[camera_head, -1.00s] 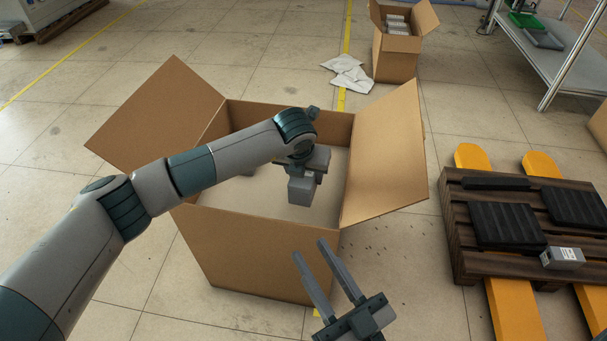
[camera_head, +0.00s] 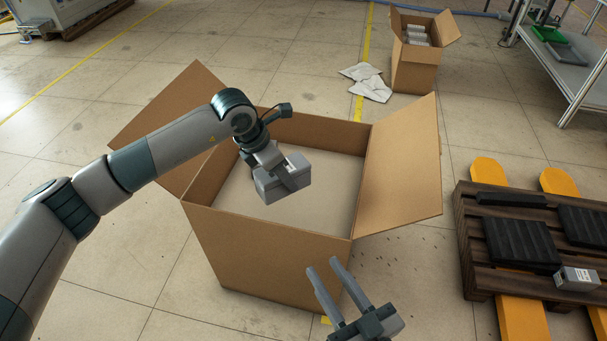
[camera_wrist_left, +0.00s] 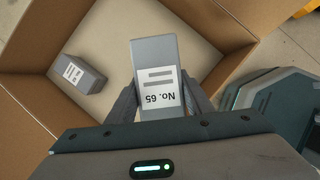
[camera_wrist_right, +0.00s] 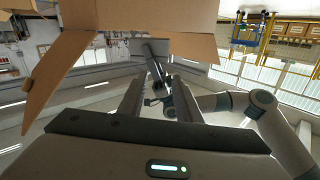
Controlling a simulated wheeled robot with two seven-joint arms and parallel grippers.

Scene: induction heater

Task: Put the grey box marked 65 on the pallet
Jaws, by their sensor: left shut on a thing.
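The grey box marked 65 (camera_head: 268,184) is held by my left gripper (camera_head: 287,176) above the opening of the big cardboard carton (camera_head: 260,245). In the left wrist view the box (camera_wrist_left: 153,65) shows its white label "No. 65", with my left gripper's fingers (camera_wrist_left: 160,97) shut on its two sides. The dark wooden pallet (camera_head: 470,246) is at the right, carrying black slabs (camera_head: 523,243) and another grey labelled box (camera_head: 577,279) at its front edge. My right gripper (camera_head: 324,271) is open and empty in front of the carton.
A second grey box (camera_wrist_left: 75,75) lies inside the carton. The carton's flaps stand out, the right flap (camera_head: 405,180) towards the pallet. Yellow forks (camera_head: 520,320) run under the pallet. A smaller carton (camera_head: 415,70) and a metal table (camera_head: 560,65) stand behind. Clear floor separates carton and pallet.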

